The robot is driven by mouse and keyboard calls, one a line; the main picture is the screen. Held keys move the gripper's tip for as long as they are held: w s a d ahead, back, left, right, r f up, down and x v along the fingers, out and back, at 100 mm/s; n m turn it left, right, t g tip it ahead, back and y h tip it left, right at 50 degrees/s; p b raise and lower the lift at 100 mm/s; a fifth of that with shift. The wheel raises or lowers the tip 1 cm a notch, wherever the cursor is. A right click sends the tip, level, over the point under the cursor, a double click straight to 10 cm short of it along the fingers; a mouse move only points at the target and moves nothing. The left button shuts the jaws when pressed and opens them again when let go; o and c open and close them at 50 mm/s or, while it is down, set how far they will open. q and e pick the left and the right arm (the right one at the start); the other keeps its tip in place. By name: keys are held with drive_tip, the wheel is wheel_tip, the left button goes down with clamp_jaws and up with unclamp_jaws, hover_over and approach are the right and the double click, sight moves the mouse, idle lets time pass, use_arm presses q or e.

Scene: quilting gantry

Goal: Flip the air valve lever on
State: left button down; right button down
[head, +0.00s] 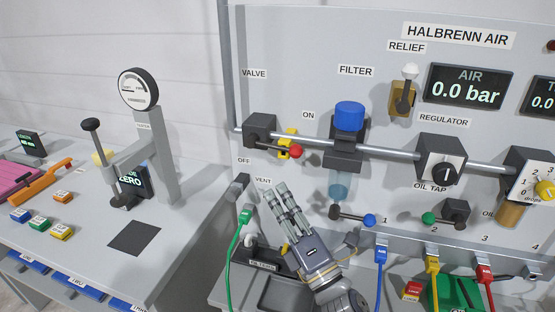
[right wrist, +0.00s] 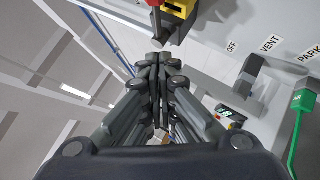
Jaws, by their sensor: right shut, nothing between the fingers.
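The air valve (head: 258,128) is a dark block on the pipe under the VALVE label. Its lever ends in a red knob (head: 296,151) and points right and slightly down, beside a yellow piece (head: 287,141). The ON label is above right of the knob and the OFF label below left. The AIR display (head: 465,86) reads 0.0 bar. My right gripper (head: 274,190) is shut and empty, pointing up at the panel below the lever, apart from it. In the right wrist view the red knob (right wrist: 153,3) and yellow piece (right wrist: 180,8) show just beyond the fingertips (right wrist: 160,62). My left gripper is out of view.
A green hose (head: 236,240) hangs from a plug left of my right gripper. The filter (head: 348,135) and a blue-knobbed tap (head: 350,215) stand to its right. A side table (head: 90,225) with a gauge stand (head: 150,150) is at the left.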

sight(275, 147)
drive_tip(key=w+r+p, duration=0.3)
drive_tip(key=w, duration=0.2)
drive_tip(key=shift+w+a+r, duration=0.15)
drive_tip(key=shift+w+r, duration=0.2)
drive_tip(key=shift+w+d+r, duration=0.2)
drive_tip(key=shift+r, duration=0.55)
